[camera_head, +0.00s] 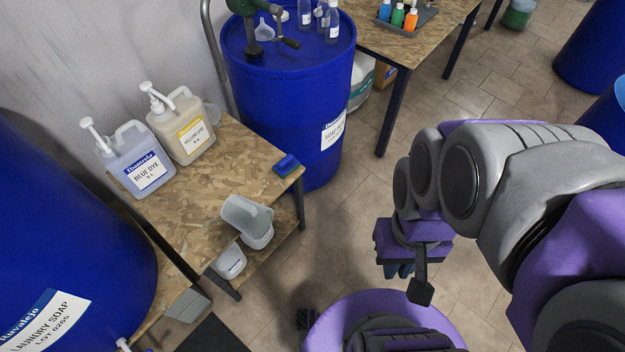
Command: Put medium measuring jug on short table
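A low wooden table (225,165) with dye jugs stands left of centre; I take it as the short table. A translucent grey measuring jug (246,214) is at its right-hand edge; whether it rests on the top or the shelf is unclear. Two more pale containers, one just below it (258,239) and one further front (230,262), show at the lower shelf. I cannot tell which is the medium jug. My gripper (408,278) hangs right of the table, well apart from the jugs. Its fingers are partly hidden, and nothing held is visible.
The blue dye jug (137,163) and yellow dye jug (182,128) stand on the table's back, a blue sponge-like block (287,164) at its right corner. Blue drums stand behind (285,100) and left (60,235). Another table (425,42) is at the back. Tiled floor is clear between.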

